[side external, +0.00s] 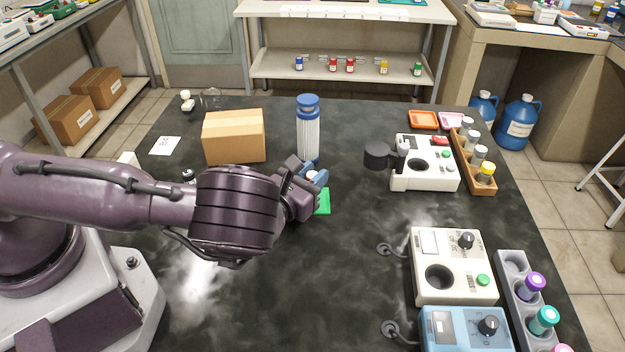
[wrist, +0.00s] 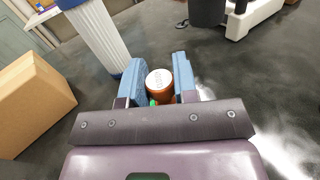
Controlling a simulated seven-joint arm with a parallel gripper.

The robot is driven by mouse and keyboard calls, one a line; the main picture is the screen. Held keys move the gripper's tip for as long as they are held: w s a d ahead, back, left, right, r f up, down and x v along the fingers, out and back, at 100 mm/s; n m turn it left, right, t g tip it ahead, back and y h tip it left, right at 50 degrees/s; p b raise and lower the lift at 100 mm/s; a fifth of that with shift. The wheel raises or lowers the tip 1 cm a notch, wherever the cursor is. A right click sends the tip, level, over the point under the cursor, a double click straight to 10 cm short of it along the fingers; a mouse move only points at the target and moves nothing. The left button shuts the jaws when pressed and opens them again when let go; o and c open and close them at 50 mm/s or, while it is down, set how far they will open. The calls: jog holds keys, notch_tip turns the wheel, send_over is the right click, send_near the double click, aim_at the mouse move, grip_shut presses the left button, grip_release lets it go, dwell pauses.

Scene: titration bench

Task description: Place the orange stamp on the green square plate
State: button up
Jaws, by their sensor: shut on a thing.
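The orange stamp (wrist: 158,84), a short cylinder with a white top, stands between the blue fingers of my gripper (wrist: 160,75) in the wrist view. My gripper (side external: 316,175) is shut on it. In the side view my gripper and arm hide most of the stamp. The green square plate (side external: 323,203) shows just below and beside the fingers, partly hidden by my gripper. A small bit of green (wrist: 153,102) shows beside the stamp's near side in the wrist view. I cannot tell whether the stamp touches the plate.
A blue-capped white ribbed column (side external: 308,130) stands close behind my gripper. A cardboard box (side external: 233,138) is to its left. A white device with a black round head (side external: 425,177) and a wooden rack of vials (side external: 474,165) are right. The dark table's middle front is clear.

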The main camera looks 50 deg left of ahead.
jog(key=shift+f, duration=0.6)
jog(key=o, duration=0.9)
jog(key=shift+f, duration=0.15)
